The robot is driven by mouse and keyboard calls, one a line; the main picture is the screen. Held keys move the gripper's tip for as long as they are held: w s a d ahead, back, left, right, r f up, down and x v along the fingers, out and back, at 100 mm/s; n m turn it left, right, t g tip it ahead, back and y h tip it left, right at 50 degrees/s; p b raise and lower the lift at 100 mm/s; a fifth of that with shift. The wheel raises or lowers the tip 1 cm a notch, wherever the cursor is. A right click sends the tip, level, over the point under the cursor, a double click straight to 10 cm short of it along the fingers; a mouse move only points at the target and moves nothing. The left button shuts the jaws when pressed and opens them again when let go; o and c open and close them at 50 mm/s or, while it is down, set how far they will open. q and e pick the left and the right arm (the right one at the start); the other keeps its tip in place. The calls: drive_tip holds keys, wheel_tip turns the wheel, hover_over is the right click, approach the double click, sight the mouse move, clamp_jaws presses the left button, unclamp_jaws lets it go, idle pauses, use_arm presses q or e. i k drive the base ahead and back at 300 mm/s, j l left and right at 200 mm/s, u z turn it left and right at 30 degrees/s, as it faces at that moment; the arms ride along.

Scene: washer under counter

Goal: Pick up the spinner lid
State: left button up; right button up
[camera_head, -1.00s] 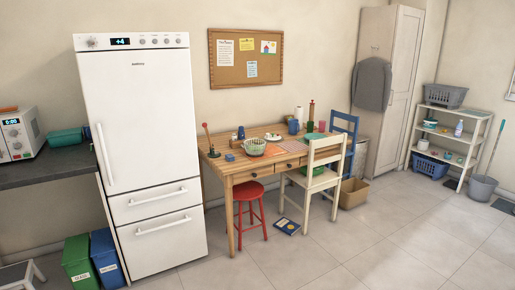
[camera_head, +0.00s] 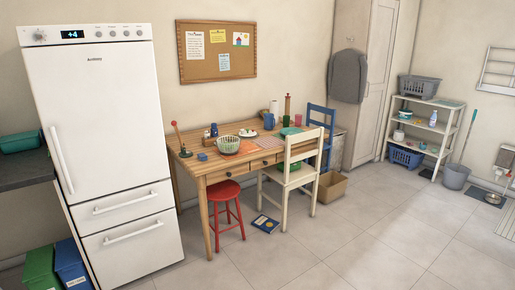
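No spinner lid can be made out for certain at this distance. A green and white basket-like bowl (camera_head: 228,145) stands on the wooden table (camera_head: 215,177), near its front left part. A flat teal round thing (camera_head: 290,131) lies farther right on the table, partly behind the white chair's back. A small white dish (camera_head: 248,133) with small things on it sits behind the bowl. Neither of my grippers is in view.
A white chair (camera_head: 299,190) and a red stool (camera_head: 226,190) stand at the table's front. A blue book (camera_head: 265,223) lies on the floor near them. A white fridge (camera_head: 100,130) stands left of the table. The floor at front right is clear.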

sight(248, 134)
drive_tip(key=i+l+z, duration=0.1)
drive_tip(key=i, duration=0.95)
drive_tip(key=i+l+z, duration=0.15)
drive_tip(key=i, duration=0.9)
